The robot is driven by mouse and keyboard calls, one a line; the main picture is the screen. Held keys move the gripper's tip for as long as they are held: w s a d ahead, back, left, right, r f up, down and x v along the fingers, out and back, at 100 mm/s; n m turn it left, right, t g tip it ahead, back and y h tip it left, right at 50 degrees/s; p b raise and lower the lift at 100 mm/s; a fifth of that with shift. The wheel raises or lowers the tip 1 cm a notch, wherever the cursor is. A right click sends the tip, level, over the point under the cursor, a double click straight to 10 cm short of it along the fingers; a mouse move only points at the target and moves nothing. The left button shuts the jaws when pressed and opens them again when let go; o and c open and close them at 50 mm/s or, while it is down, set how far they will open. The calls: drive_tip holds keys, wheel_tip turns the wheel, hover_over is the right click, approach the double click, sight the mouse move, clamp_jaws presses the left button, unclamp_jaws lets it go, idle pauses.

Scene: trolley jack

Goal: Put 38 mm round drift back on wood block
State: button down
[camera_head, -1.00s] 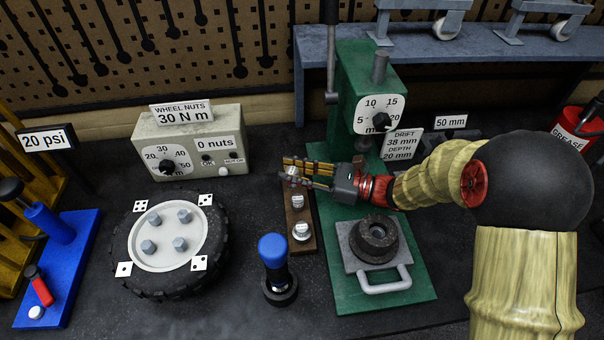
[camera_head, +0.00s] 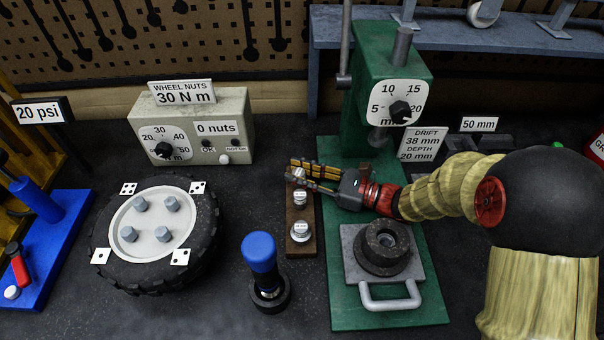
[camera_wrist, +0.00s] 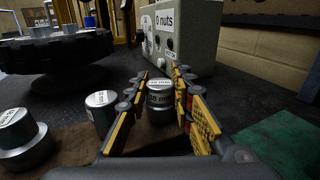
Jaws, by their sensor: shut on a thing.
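My gripper (camera_head: 297,172) is shut on the 38 mm round drift (camera_wrist: 160,98), a short silver cylinder. In the wrist view the drift stands upright between the yellow-padded fingers, with its "38 mm" label showing. The brown wood block (camera_head: 289,240) lies left of the green press, and the held drift is at its far end. I cannot tell whether the drift's bottom touches the block, as the fingers and the gripper body hide part of it. Two other silver drifts stand on the block, a middle one (camera_head: 300,198) and a nearer, wider one (camera_head: 301,231).
The green press (camera_head: 345,290) with a dark ring on its grey plate (camera_head: 415,265) stands just right of the block. A wheel (camera_head: 205,235) lies to the left. A blue-handled tool (camera_head: 260,252) stands in front. The torque box (camera_head: 235,120) stands behind left.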

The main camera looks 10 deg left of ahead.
drive_tip(key=shift+r, duration=0.1)
drive_tip(key=c, duration=1.8)
unclamp_jaws()
drive_tip(key=shift+f, duration=0.2)
drive_tip(key=shift+r, duration=0.25)
drive_tip(key=d+p, duration=0.1)
drive_tip(key=d, duration=0.3)
drive_tip(key=s+d+p, duration=0.1)
drive_tip(key=d, duration=0.3)
drive_tip(key=s+d+p, duration=0.1)
drive_tip(key=d+p, duration=0.1)
drive_tip(key=d, duration=0.2)
